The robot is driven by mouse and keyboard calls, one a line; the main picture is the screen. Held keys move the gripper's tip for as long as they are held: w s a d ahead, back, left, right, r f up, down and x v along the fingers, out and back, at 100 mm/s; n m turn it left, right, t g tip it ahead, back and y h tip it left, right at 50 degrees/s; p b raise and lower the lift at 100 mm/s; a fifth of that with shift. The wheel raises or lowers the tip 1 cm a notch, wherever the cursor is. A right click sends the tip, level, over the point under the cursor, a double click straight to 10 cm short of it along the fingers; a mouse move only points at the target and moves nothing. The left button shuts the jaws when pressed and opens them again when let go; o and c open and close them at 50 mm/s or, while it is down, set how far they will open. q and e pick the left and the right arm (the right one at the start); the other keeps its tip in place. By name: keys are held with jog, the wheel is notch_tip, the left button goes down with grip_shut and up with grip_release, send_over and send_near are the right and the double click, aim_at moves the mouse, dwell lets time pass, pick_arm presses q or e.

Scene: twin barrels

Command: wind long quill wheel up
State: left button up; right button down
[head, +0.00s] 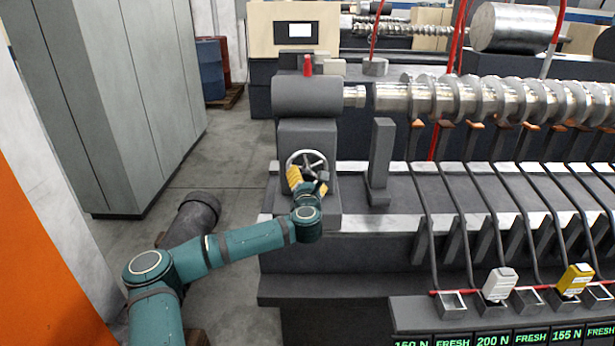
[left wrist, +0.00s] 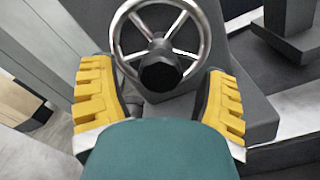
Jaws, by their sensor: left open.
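The hand wheel (head: 307,164) is a silver ring with several spokes, on the front of the dark grey housing (head: 307,98) at the left end of the machine. A short silver quill (head: 354,96) sticks out of this housing toward the long shaft. My left gripper (head: 308,180) is open just in front of the wheel's lower part. In the left wrist view the wheel (left wrist: 160,40) is at top centre, with a black round knob or hub (left wrist: 160,73) between the yellow fingers. The fingers are apart, with no clear contact seen. My right gripper is out of view.
A long silver crankshaft-like shaft (head: 495,99) lies to the right of the housing. A grey upright post (head: 381,155) stands right of the wheel. Slanted dark bars and small bins (head: 452,303) fill the right front. A grey cabinet (head: 115,100) stands left, with open floor between.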

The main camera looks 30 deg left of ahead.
pick_arm(q)
jog(key=shift+x, duration=1.8)
jog(key=shift+w, duration=0.1)
grip_shut()
